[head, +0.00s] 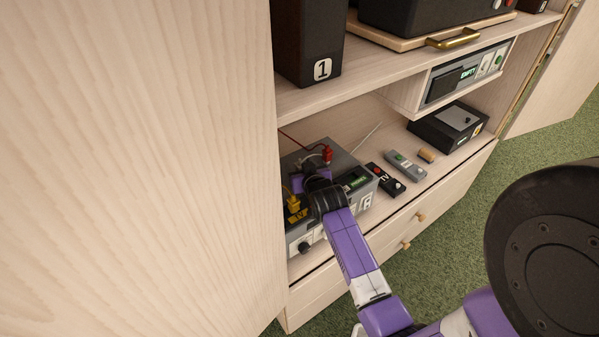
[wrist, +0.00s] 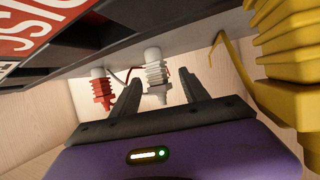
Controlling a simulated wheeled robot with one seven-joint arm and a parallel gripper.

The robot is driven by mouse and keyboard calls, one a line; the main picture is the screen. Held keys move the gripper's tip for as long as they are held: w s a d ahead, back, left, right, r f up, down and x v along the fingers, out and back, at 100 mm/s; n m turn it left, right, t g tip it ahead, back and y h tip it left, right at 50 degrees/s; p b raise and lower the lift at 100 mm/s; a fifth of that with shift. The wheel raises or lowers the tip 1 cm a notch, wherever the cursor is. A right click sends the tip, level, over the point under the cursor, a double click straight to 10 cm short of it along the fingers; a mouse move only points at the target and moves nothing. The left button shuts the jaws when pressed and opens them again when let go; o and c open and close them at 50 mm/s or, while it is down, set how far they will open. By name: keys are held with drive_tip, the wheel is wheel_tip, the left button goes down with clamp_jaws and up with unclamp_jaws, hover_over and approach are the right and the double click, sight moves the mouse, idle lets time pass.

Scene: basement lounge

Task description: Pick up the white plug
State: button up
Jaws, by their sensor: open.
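The white plug (wrist: 156,80) has a ribbed body and sits against the grey face of a device in the wrist view. My gripper (wrist: 158,70) is open, with one dark finger on each side of the plug. I cannot tell whether either finger touches it. In the head view my gripper (head: 314,180) is over the grey device (head: 345,161) on the cabinet shelf, and the white plug is hidden there. A red plug (wrist: 100,88) is just left of my fingers in the wrist view. A large yellow plug (wrist: 290,55) is close on the right.
The red plug (head: 327,154) and yellow plug (head: 294,204) also show on the device in the head view. A black TV remote (head: 385,180), a grey remote (head: 405,165) and a black box (head: 447,128) lie to the right. An upper shelf (head: 390,68) overhangs; a cabinet panel (head: 140,170) stands left.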

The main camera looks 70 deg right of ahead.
drive_tip(key=shift+d+f, duration=0.1)
clamp_jaws()
idle(0.4)
